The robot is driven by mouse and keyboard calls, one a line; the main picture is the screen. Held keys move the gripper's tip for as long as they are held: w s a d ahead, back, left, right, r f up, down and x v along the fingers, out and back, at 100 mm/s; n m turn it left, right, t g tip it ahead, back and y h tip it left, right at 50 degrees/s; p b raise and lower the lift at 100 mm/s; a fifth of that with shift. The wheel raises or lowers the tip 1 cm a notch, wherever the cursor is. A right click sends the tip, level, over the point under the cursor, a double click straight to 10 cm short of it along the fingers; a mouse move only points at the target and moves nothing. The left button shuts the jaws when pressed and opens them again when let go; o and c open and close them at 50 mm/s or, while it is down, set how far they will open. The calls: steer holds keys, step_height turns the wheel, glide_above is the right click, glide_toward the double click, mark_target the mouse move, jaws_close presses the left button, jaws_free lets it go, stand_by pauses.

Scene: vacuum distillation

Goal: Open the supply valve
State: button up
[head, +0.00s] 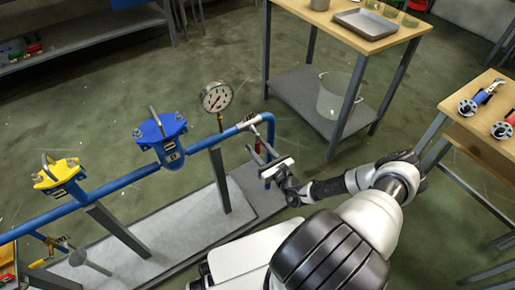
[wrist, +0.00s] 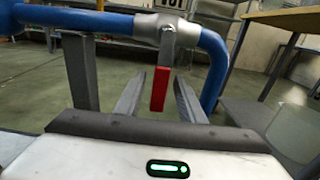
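The valve (wrist: 166,30) is a pale metal body on the blue pipe, near the bend at the pipe's right end. It also shows in the head view (head: 249,121). Its red-tipped handle (wrist: 159,90) hangs straight down from the valve, across the pipe. My gripper (head: 263,152) is in front of the valve with its fingers pointing toward it. Its two fingers are apart, and in the wrist view the red handle appears between them with a gap on each side. I cannot tell how deep the handle sits between the fingers.
The blue pipe (head: 107,187) carries a round gauge (head: 216,97), a blue unit (head: 160,131) and a yellow unit (head: 58,175). A wooden-topped table (head: 327,21) stands behind, with a clear container (head: 336,96) on its lower shelf. Another table (head: 487,92) is at right.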

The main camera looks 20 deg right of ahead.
steer(key=shift+w, duration=0.1)
jaws_close()
